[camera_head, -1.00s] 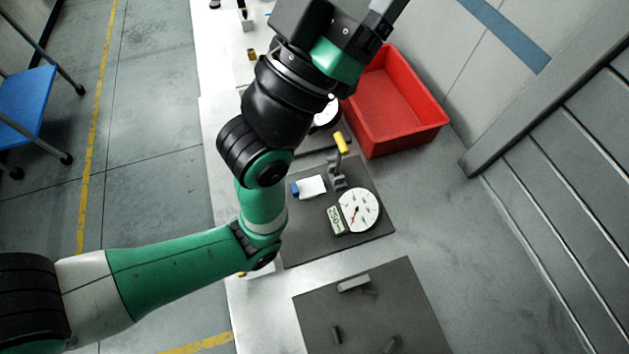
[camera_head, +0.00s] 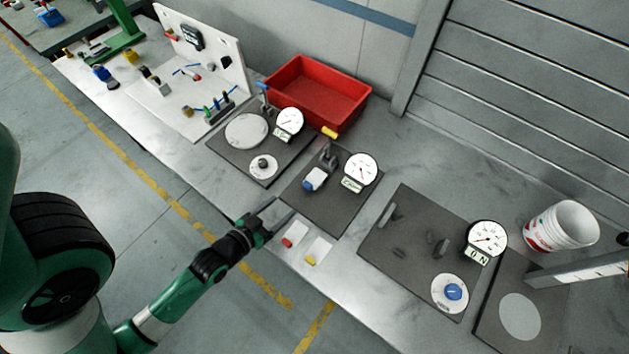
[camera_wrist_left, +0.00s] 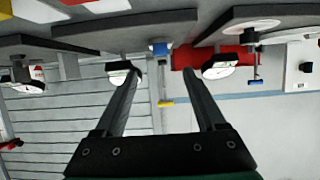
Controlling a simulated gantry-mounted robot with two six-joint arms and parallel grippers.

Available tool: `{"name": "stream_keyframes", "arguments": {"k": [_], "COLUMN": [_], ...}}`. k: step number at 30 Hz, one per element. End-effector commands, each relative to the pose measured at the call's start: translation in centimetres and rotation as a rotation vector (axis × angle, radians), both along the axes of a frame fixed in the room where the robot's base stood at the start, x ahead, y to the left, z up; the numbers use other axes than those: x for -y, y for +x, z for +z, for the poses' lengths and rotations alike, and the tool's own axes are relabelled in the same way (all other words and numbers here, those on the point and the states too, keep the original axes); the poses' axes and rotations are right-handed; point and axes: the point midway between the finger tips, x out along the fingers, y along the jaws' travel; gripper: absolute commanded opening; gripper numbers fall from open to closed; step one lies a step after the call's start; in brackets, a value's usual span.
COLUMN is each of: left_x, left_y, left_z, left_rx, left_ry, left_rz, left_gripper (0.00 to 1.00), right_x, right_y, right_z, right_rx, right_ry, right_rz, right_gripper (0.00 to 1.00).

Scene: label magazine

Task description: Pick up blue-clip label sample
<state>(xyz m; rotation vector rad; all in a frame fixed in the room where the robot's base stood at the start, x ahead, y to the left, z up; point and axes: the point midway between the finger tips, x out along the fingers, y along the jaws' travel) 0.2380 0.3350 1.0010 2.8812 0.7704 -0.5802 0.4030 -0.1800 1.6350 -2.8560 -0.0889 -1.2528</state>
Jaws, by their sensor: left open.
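The blue-clip label sample (camera_head: 315,178) lies on a dark mat (camera_head: 343,221) at the middle of the bench, beside a small clamp with a yellow handle (camera_head: 330,132). Mostly its blue clip and a little white show. My left gripper (camera_head: 284,207) is open and empty at the bench's front edge, in front of the sample and apart from it. In the left wrist view the blue clip (camera_wrist_left: 158,49) shows small beyond and between the open fingers (camera_wrist_left: 160,73). My right gripper is not in view.
A red-clip label (camera_head: 295,235) and a yellow-clip label (camera_head: 317,251) lie close to the gripper. A dial gauge (camera_head: 361,169) stands right of the sample. A red bin (camera_head: 345,92) is behind. Other mats with fixtures flank this one.

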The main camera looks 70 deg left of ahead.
Motion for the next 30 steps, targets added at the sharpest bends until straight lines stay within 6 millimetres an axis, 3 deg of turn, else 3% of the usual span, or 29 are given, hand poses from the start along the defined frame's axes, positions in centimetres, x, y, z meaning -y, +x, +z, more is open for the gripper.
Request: {"name": "stream_keyframes", "arguments": {"k": [5,13,21,30], "left_x": [-0.6,-2.8,-3.4,-5.3], "left_y": [0.7,4.6,5.7,9.3], "left_z": [-0.1,-2.0,-2.6,-4.5], "left_rx": [0.005,0.006,0.005,0.006], "left_ry": [0.003,0.004,0.003,0.003], "left_rz": [0.004,0.004,0.003,0.004], "left_gripper": [0.72,0.72,0.72,0.72], "right_x": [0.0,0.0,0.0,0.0], "right_y": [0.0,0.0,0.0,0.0], "right_z": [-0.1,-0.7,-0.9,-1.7], "right_rx": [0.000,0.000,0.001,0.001], "right_ry": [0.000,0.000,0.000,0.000], "right_rz": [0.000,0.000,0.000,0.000], "right_gripper": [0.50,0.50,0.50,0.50]}}
